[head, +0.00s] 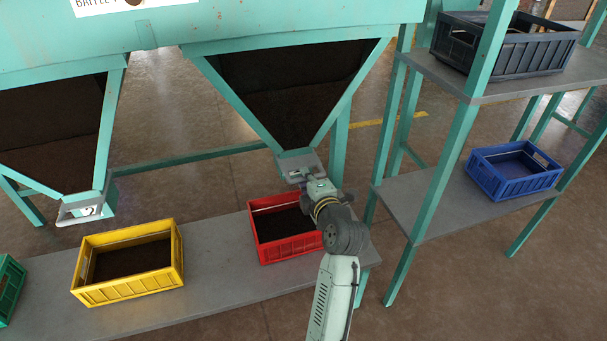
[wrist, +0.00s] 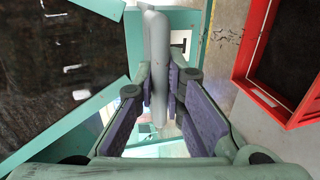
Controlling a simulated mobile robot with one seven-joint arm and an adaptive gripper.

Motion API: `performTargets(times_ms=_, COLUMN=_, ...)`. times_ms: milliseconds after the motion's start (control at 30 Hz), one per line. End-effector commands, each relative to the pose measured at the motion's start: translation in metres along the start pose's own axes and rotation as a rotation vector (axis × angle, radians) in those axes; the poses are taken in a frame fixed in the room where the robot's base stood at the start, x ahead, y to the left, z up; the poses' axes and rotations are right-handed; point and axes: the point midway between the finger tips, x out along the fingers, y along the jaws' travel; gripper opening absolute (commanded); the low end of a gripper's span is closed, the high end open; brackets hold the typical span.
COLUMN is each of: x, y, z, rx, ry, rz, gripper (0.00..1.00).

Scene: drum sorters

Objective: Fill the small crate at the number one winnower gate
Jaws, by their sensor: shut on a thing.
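My gripper (head: 306,178) is at the foot of the right hopper's chute. In the wrist view its two fingers (wrist: 160,90) are shut on a grey gate handle (wrist: 156,45). A white plate with part of a black mark shows behind the handle; I cannot read it fully. The gate (head: 296,161) sits at the tip of the right hopper (head: 290,85). A red crate (head: 257,238) stands on the bench below it, partly hidden by my arm, with dark brown contents. It also shows in the wrist view (wrist: 240,60).
A yellow crate (head: 128,288) with dark contents stands below the left gate, marked 2 (head: 88,211). A green crate (head: 10,290) is at the left edge. A blue crate (head: 515,180) and a black crate (head: 510,55) stand on the right shelves. A green post (head: 445,160) is close right.

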Motion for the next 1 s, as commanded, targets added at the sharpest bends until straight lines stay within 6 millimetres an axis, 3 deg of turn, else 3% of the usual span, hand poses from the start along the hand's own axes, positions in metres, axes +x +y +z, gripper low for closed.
performTargets(times_ms=133, x=-0.0166, y=-0.0052, z=0.0003, rx=0.000, ry=-0.001, rz=0.000, gripper=0.00)
performTargets(times_ms=400, x=-0.0172, y=-0.0041, z=-0.0002, rx=0.000, ry=0.000, rz=-0.001, gripper=0.00)
performTargets(times_ms=433, x=-0.0171, y=-0.0041, z=-0.0002, rx=0.000, ry=0.000, rz=-0.001, gripper=0.12)
performTargets(times_ms=700, x=-0.0169, y=-0.0039, z=-0.0004, rx=0.000, ry=0.000, rz=0.000, gripper=0.30)
performTargets(times_ms=1000, x=-0.0174, y=-0.0039, z=-0.0005, rx=0.000, ry=0.000, rz=0.000, gripper=0.31)
